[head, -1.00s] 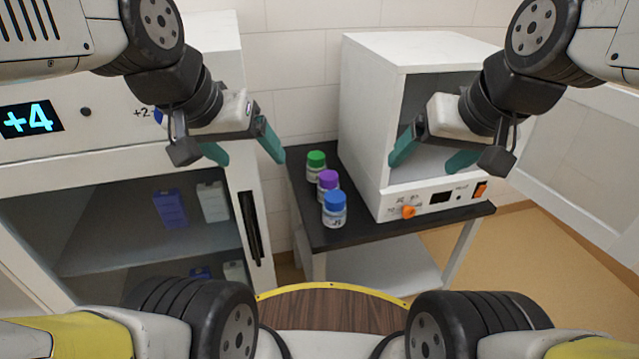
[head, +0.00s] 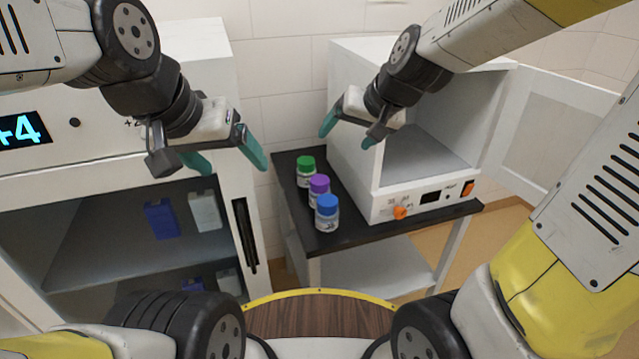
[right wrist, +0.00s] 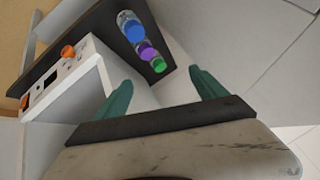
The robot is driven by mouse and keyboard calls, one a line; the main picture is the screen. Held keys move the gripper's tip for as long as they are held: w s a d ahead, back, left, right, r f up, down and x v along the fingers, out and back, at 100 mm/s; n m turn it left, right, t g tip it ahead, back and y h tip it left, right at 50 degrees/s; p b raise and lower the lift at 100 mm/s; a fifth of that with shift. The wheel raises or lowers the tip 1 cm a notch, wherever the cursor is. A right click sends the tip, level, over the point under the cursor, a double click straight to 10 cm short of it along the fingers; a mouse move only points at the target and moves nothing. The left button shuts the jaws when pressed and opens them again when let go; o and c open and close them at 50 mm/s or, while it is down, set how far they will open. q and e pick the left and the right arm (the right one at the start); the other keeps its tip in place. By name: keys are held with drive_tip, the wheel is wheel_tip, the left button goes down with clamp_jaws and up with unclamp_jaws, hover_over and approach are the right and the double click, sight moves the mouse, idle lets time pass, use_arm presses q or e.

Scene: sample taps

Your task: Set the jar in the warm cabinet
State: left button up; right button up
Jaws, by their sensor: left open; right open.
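Three jars stand in a row on the dark table beside the white cabinet (head: 430,190): a green-capped jar (head: 306,171) at the back, a purple-capped jar (head: 319,189) in the middle, a blue-capped jar (head: 327,213) in front. The cabinet is open and its visible interior is empty. My right gripper (head: 348,130) is open and empty, above and behind the jars at the cabinet's left edge. The right wrist view shows the blue (right wrist: 132,28), purple (right wrist: 147,52) and green (right wrist: 159,65) caps beyond its open fingers (right wrist: 162,92). My left gripper (head: 225,160) is open and empty, in front of the fridge.
A fridge (head: 225,100) showing "+4" stands at the left, with blue and white boxes inside. The cabinet's door (head: 550,125) is swung open to the right. Orange controls (head: 400,212) sit on the cabinet's front.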

sight(320, 182)
drive_tip(key=w+a+f+h, duration=0.1)
drive_tip(key=w+a+f, duration=0.1)
drive_tip(key=w+f, duration=0.3)
drive_tip(key=w+a+f+t+h, duration=0.1)
drive_tip(key=w+f, duration=0.4)
drive_tip(key=f, duration=0.5)
drive_tip(key=w+a+f+m+t+h, duration=0.1)
drive_tip(key=w+a+f+h, duration=0.1)
drive_tip(key=w+f, duration=0.3)
drive_tip(key=shift+w+a+f+h, duration=0.2)
drive_tip(key=shift+a+f, duration=0.1)
drive_tip(key=shift+f, duration=0.4)
drive_tip(key=shift+w+a+f+h, duration=0.2)
drive_tip(key=shift+a+f, duration=0.05)
drive_tip(key=shift+f, duration=0.4)
drive_tip(key=x, duration=0.8)
drive_tip(key=c, duration=1.6)
